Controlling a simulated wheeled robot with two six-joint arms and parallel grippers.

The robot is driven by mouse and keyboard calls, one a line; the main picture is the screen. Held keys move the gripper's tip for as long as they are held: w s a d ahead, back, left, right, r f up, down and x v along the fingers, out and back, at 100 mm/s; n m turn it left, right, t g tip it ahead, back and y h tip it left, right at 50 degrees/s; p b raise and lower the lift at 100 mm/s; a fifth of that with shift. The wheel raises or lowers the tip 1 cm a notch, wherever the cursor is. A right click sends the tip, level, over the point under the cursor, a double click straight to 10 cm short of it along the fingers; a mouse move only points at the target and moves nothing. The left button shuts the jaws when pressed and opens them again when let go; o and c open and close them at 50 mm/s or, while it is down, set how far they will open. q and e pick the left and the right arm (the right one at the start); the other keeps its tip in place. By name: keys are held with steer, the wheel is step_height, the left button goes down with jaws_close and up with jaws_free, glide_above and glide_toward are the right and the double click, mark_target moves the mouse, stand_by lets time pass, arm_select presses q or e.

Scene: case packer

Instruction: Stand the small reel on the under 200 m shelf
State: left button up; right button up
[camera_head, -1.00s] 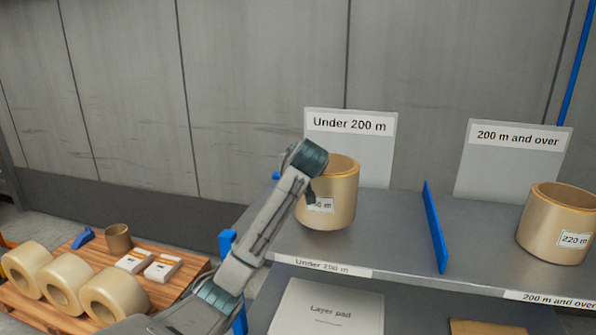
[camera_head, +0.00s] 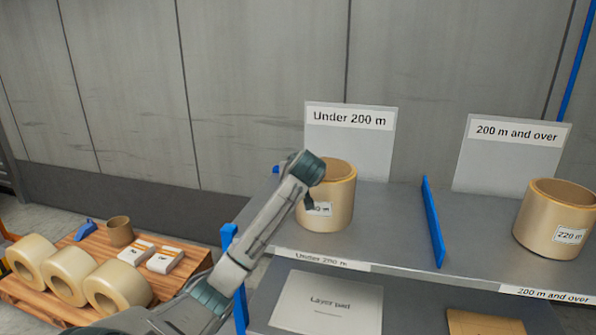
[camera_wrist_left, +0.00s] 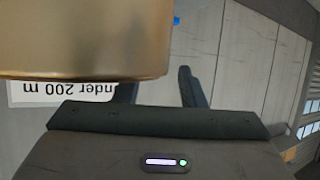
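The small reel (camera_head: 338,199), a tan upright cylinder, is at the under 200 m bay of the grey shelf (camera_head: 385,240), before the "Under 200 m" sign (camera_head: 349,119). Its label is partly covered, with only "0 m" readable. My left gripper (camera_head: 309,196) is at the reel's left side, one dark finger across the label; the other finger is hidden there. In the left wrist view the reel (camera_wrist_left: 80,40) fills the upper left and overlaps one finger; it appears gripped by its wall. I cannot tell whether its base touches the shelf. My right gripper is out of view.
A blue divider (camera_head: 433,222) separates the bays. A 220 m reel (camera_head: 557,220) stands in the right bay. A layer pad (camera_head: 328,303) lies below.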

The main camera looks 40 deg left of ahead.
arm_select(q)
steer(key=b+v, duration=0.2)
steer(key=v, duration=1)
steer(key=shift+b, duration=0.35)
